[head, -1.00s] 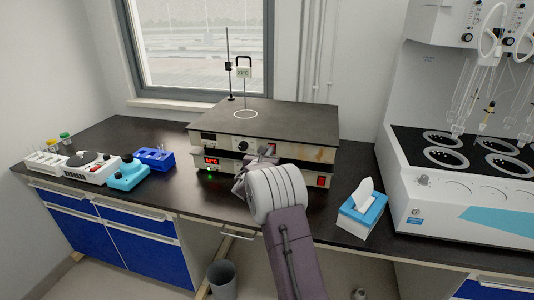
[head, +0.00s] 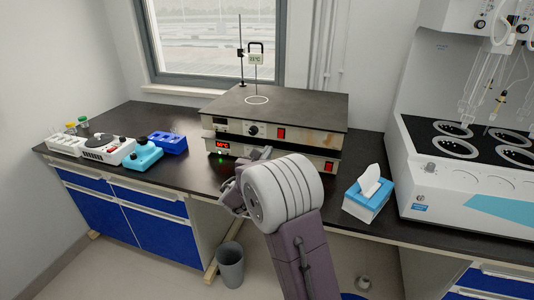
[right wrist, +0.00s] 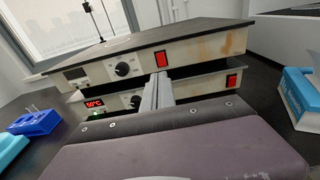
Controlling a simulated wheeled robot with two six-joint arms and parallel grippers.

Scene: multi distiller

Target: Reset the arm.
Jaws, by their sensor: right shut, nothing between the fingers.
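My right arm rises from the bottom middle of the head view. Its gripper (head: 240,188) is shut and empty, in front of the stacked heating plates and apart from their front panels as far as I can see. The upper heating plate (head: 310,106) has a red switch (head: 281,133) and a black knob. The lower heating plate (head: 308,160) shows a lit red display (head: 223,145) and a red switch at its right. In the right wrist view the closed fingers (right wrist: 158,92) point towards the two panels. My left gripper is not in view.
A blue tissue box (head: 367,196) stands right of the arm, beside the large white distiller (head: 440,205). A blue rack (head: 168,143), a turquoise device (head: 144,154) and a white device (head: 107,149) stand on the left. A grey bin (head: 230,265) is on the floor. The bench (head: 195,180) is clear left of the gripper.

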